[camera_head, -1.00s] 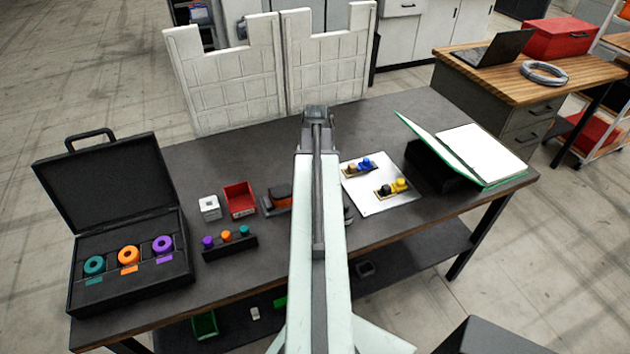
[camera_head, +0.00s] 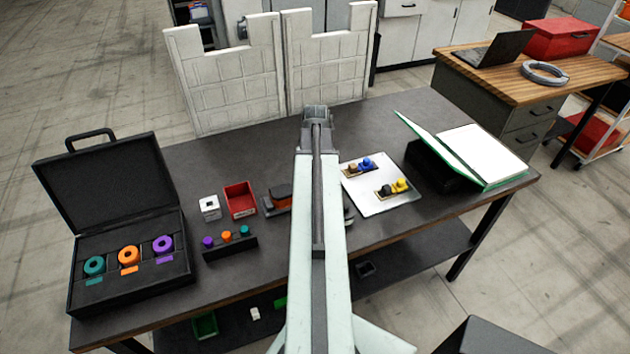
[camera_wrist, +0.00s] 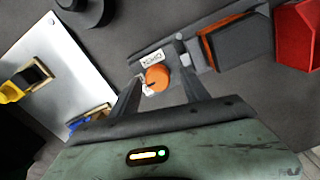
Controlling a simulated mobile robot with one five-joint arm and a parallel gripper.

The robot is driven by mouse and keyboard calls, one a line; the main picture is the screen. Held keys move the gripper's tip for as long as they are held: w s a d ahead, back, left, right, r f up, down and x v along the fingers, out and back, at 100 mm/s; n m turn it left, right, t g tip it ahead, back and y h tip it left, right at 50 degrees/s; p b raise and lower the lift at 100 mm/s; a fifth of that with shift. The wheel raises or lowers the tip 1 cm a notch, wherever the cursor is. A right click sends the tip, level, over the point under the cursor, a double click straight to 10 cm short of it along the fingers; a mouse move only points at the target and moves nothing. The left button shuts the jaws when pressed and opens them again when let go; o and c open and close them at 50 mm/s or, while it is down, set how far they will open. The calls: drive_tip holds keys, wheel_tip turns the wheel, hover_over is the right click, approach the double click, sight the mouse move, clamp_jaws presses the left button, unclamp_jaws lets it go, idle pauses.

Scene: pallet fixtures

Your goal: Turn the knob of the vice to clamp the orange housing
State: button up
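The vice (camera_wrist: 200,53) is a grey fixture on the dark table; in the head view its left end (camera_head: 270,207) shows left of my arm. The orange housing (camera_wrist: 208,47) sits in it beside a dark grey block; it also shows in the head view (camera_head: 282,190). The round orange knob (camera_wrist: 157,78) has a white label reading OPEN beside it. My gripper (camera_wrist: 157,83) is open, with a finger on either side of the knob. I cannot tell whether the fingers touch it. My arm hides the gripper and knob in the head view.
A red bin (camera_head: 240,200) and a white block (camera_head: 209,207) stand left of the vice. A white board (camera_head: 378,204) with blue and yellow parts lies right of my arm. An open black case (camera_head: 128,264) is at the left, a green binder (camera_head: 480,181) at the right.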

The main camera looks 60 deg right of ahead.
drive_tip(key=shift+s, duration=0.15)
wheel_tip(320, 180, up, 8)
drive_tip(key=p, duration=0.8)
drive_tip(key=shift+f, duration=0.1)
